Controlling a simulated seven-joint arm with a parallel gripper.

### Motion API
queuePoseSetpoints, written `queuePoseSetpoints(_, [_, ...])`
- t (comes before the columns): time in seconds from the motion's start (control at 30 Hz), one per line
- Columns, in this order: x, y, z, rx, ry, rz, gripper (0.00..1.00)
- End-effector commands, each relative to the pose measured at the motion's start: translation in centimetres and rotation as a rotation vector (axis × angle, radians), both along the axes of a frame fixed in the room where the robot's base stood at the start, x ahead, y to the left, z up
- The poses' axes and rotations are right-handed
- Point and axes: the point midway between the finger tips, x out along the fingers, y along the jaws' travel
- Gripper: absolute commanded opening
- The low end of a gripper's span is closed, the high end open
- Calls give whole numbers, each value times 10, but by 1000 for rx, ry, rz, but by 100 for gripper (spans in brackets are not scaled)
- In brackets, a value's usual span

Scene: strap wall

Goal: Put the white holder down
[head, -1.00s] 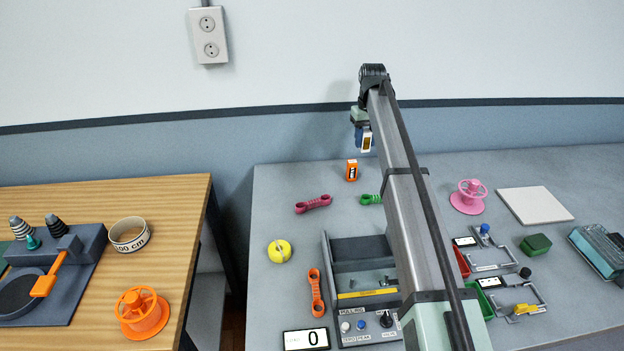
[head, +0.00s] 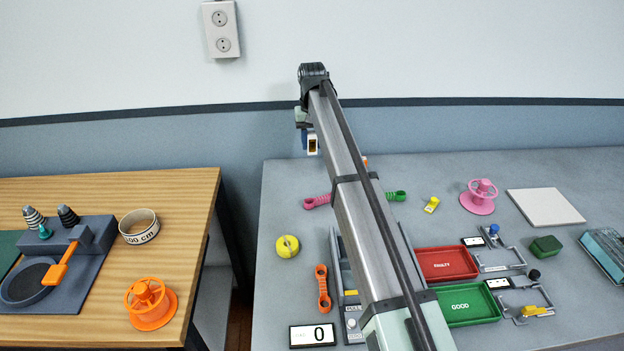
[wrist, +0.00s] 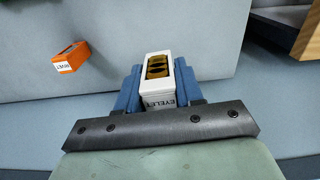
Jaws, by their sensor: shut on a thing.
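The white holder (wrist: 158,80) sits between the blue fingers of my gripper (wrist: 157,88) in the wrist view. It reads "EYELET" and has a white rim with brass-coloured pieces inside. My gripper is shut on it. In the head view the white holder (head: 312,146) hangs below the end of my arm, in front of the blue wall band and above the back left of the grey table (head: 280,200). It is clear of the table surface in that view.
An orange holder marked "RIVET" (wrist: 68,57) stands on the grey table, left in the wrist view. A pink strap (head: 317,201), green strap (head: 396,196) and yellow tape roll (head: 287,246) lie nearby. The wooden table (head: 190,210) is to the left, across a gap.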

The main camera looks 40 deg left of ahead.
Motion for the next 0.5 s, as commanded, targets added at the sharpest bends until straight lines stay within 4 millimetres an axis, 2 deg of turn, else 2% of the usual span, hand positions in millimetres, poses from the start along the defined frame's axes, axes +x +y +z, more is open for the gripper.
queuePoseSetpoints(0.23, [0,-1,-11,-1,1,-52,2])
queuePoseSetpoints(0.5, [0,-1,-52,-1,1,-51,2])
